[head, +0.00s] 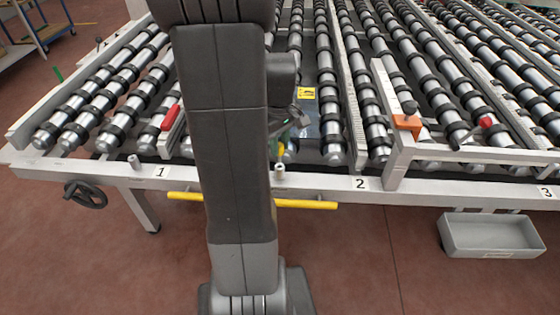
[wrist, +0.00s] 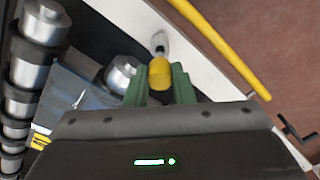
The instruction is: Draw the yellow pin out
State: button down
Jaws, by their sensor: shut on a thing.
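The yellow pin (wrist: 160,74) is between the green fingers of my gripper (wrist: 160,80) in the wrist view. My gripper is shut on it. Just beyond its rounded yellow end is a grey metal sleeve (wrist: 160,43) on the white frame rail. I cannot tell whether the pin's shank sits in the sleeve. In the head view my gripper (head: 281,146) is partly hidden behind my arm, above the rail near a short metal sleeve (head: 279,170).
Black-ringed rollers (head: 327,85) fill the conveyor behind the white front rail (head: 320,183). A yellow bar (head: 305,204) runs below the rail. A red handle (head: 170,117), an orange block (head: 407,124) and a handwheel (head: 86,194) are nearby. A grey bin (head: 490,245) is at right.

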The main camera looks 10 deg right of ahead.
jog(key=shift+r+p, duration=0.35)
jog(key=shift+r, duration=0.35)
notch_tip(320, 180, up, 4)
jog(key=p, duration=0.3)
